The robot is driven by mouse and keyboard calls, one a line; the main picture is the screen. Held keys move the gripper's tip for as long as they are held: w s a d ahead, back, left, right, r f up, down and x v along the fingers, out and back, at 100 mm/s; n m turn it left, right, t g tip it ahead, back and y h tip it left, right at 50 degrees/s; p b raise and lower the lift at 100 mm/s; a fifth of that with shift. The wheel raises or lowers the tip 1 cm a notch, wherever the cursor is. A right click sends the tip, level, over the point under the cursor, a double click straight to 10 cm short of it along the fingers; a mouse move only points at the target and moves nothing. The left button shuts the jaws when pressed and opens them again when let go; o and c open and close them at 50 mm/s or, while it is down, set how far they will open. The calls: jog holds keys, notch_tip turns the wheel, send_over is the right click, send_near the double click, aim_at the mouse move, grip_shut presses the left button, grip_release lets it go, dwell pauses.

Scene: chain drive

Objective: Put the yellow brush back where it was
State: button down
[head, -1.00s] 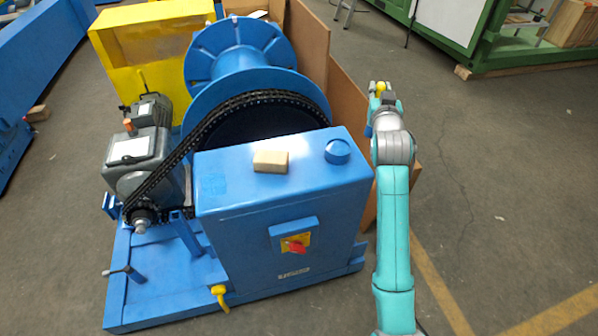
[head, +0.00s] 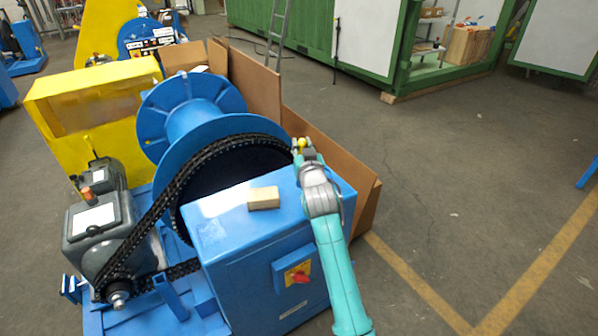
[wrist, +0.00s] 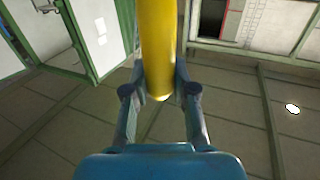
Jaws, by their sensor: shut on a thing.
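The yellow brush (wrist: 158,45) is a yellow cylindrical body in the wrist view, held between the two fingers of my gripper (wrist: 160,90). Its far end runs out of the top of that view, so I cannot see any bristles. In the head view my gripper (head: 303,150) is small, at the back right edge of the blue machine cabinet (head: 250,265), with a bit of yellow at its tip. My arm covers the right part of the cabinet top. The place where the brush was before cannot be told from these frames.
A tan block (head: 263,198) lies on the cabinet top. The black chain (head: 185,185) runs from the blue drum to the grey motor (head: 98,225). Brown panels (head: 335,170) stand behind the cabinet. The floor to the right is open.

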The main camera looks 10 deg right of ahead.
jog(key=shift+f, duration=2.7)
jog(key=c, duration=0.9)
grip_release()
jog(key=shift+f, duration=0.15)
jog(key=shift+c, duration=0.2)
jog(key=shift+s, duration=0.2)
jog(key=s, duration=1.1)
jog(key=shift+s+a, duration=0.3)
jog(key=shift+a, duration=0.15)
